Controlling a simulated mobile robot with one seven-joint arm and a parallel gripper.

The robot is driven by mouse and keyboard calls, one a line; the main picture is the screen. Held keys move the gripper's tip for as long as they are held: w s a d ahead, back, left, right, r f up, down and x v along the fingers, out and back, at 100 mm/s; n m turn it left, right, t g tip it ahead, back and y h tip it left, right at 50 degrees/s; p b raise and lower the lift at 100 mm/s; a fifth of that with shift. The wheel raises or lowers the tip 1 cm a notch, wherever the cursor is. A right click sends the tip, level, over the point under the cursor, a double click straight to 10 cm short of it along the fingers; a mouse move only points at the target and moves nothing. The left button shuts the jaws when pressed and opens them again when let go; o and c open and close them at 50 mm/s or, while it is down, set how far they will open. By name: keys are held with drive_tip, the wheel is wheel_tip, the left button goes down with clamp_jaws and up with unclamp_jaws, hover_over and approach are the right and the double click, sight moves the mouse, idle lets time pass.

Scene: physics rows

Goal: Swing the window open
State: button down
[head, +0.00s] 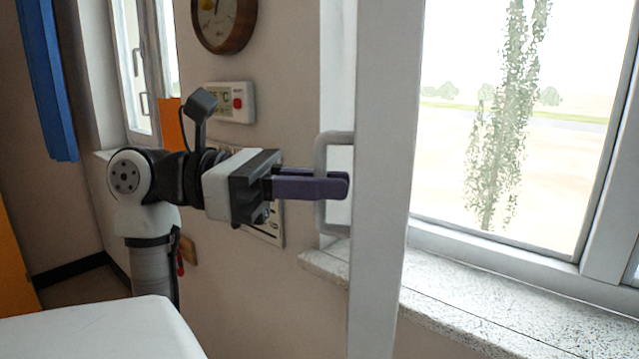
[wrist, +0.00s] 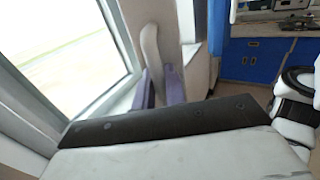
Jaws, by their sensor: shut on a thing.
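The window sash (head: 384,180) is white-framed and stands swung out from the wall, its edge towards me in the head view. Its light grey handle (head: 322,180) is a vertical bar on the sash's left side. My gripper (head: 335,186) reaches in from the left with its purple fingers shut on the handle's upright bar. In the wrist view the handle (wrist: 150,50) rises between the two purple fingers (wrist: 160,87). The sash's glass and frame (wrist: 118,40) show at the left there. The exact contact on the handle is partly hidden by the near finger.
A speckled stone sill (head: 450,320) runs below the window. A clock (head: 224,22), a white thermostat (head: 232,102) and a wall panel (head: 270,225) are on the wall behind my arm. Blue cabinets (wrist: 255,60) stand farther off in the wrist view.

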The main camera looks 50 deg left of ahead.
drive_tip(key=c, duration=1.8)
unclamp_jaws()
drive_tip(key=b+v, duration=0.1)
drive_tip(key=v, duration=1.3)
